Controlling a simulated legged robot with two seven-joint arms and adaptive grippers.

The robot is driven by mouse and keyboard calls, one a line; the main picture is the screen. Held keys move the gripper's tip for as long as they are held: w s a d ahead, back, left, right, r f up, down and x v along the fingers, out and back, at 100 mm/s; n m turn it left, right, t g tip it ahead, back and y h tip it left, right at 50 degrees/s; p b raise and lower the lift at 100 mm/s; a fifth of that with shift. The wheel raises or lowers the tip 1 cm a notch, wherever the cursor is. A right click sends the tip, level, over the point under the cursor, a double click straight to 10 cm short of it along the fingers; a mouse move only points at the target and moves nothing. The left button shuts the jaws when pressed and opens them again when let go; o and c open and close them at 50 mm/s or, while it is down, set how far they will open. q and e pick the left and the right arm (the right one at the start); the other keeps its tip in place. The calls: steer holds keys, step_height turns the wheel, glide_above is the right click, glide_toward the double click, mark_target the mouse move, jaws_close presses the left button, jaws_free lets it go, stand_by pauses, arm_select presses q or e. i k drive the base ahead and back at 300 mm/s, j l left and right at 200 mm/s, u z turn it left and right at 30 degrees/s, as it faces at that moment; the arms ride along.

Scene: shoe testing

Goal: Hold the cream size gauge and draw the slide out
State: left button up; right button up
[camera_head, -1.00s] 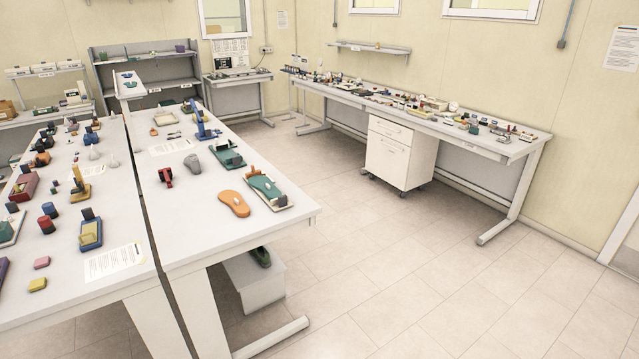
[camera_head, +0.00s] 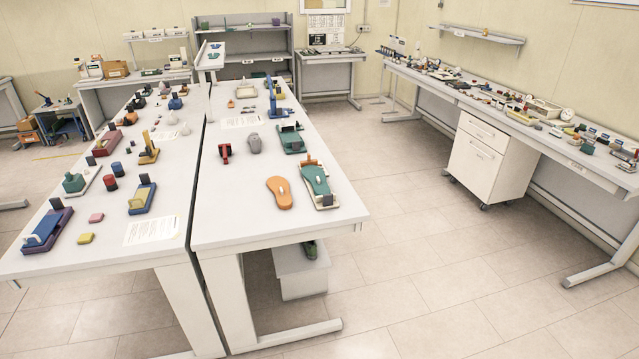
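A cream-edged gauge (camera_head: 334,203) with a teal foot-shaped top and an orange piece at its far end lies near the front right of the middle table. I cannot tell for sure whether it is the cream size gauge. Another small cream tray-like piece (camera_head: 245,92) lies farther back on the same table. The slide cannot be made out at this distance. Neither of my grippers is in view.
The middle table (camera_head: 235,210) also bears an orange sole (camera_head: 279,192), a grey piece (camera_head: 254,144) and a green device (camera_head: 291,138). A left table (camera_head: 105,255) and a right-wall bench (camera_head: 415,75) are crowded. The tiled floor (camera_head: 440,260) between is clear.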

mark_target(309, 161)
steer(key=i+l+z, duration=0.5)
steer(key=i+z, duration=0.2)
steer(key=i, duration=0.25)
steer(key=i+l+z, duration=0.2)
steer(key=i, duration=0.75)
steer(key=i+z, duration=0.15)
steer(key=i, duration=0.8)
steer(key=i+u, duration=0.4)
steer(key=i+l+u, duration=0.15)
steer(key=i+u, duration=0.3)
steer(key=i+l+u, duration=0.4)
steer(key=j, duration=0.1)
